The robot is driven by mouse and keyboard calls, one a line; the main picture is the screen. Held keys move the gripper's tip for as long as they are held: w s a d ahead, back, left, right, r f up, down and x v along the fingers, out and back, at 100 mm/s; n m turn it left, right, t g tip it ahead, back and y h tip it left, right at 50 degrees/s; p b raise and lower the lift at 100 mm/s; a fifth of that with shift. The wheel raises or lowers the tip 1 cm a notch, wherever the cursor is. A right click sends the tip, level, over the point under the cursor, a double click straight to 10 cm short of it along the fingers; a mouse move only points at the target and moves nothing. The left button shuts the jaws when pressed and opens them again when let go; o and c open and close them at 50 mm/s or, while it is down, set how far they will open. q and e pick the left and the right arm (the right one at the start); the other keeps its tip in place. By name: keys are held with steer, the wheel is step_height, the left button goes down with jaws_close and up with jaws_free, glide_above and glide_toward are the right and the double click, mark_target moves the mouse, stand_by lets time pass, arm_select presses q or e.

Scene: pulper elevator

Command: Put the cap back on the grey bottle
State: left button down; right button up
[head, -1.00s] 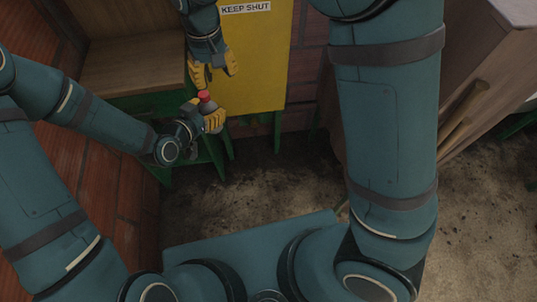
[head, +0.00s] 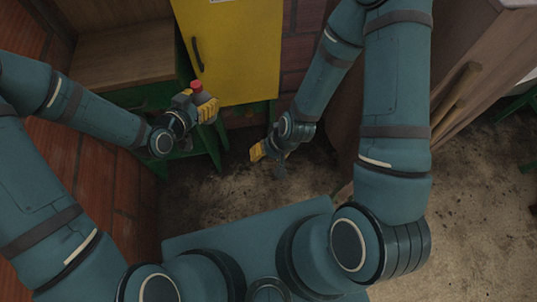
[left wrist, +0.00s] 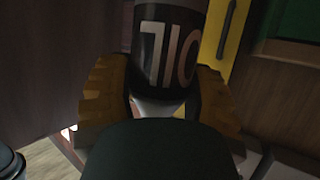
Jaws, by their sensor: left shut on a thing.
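The grey bottle (head: 202,98) is upright in my left gripper (head: 208,110), whose yellow fingers are shut around it. A red cap (head: 196,87) shows at the top of the bottle. How tightly it sits is too small to tell. My right gripper (head: 258,151) is apart from the bottle, lower and to the right, over the floor. Nothing shows in it, and its finger gap is unclear.
A yellow cabinet door (head: 235,50) with a dark handle stands just behind the bottle. A wooden shelf (head: 125,55) on a green frame is at the left. A brick wall (head: 85,190) is at far left. Wooden furniture (head: 485,60) stands right. The dirty floor between is open.

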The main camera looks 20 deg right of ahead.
steer(key=shift+s+d+f, duration=0.1)
steer(key=shift+s, duration=0.2)
stand_by(0.4)
